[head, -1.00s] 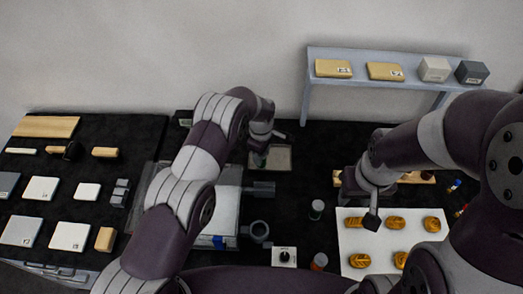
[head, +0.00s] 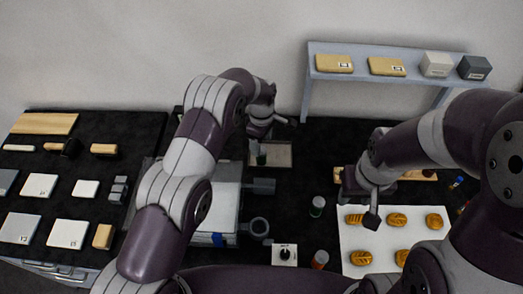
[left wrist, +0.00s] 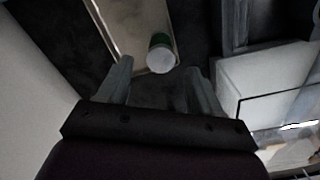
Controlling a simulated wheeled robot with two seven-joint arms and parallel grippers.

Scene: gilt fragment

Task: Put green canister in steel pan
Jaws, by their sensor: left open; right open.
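The green canister (left wrist: 160,53), with a pale round top, stands at the near end of the shallow pan in the left wrist view. It shows as a small green patch (head: 261,159) in the head view, partly hidden by my left gripper. The steel pan (head: 281,156) is a shallow rectangular tray; its light floor also shows in the left wrist view (left wrist: 130,25). My left gripper (left wrist: 160,82) is open, its fingers apart and clear of the canister. In the head view it is above the pan (head: 262,137). My right gripper (head: 370,212) is open, over the white board.
A white board (head: 350,240) with several bread-like pieces lies at the right. A small jar (head: 317,206) stands left of it. A raised shelf (head: 400,77) with boxes is at the back.

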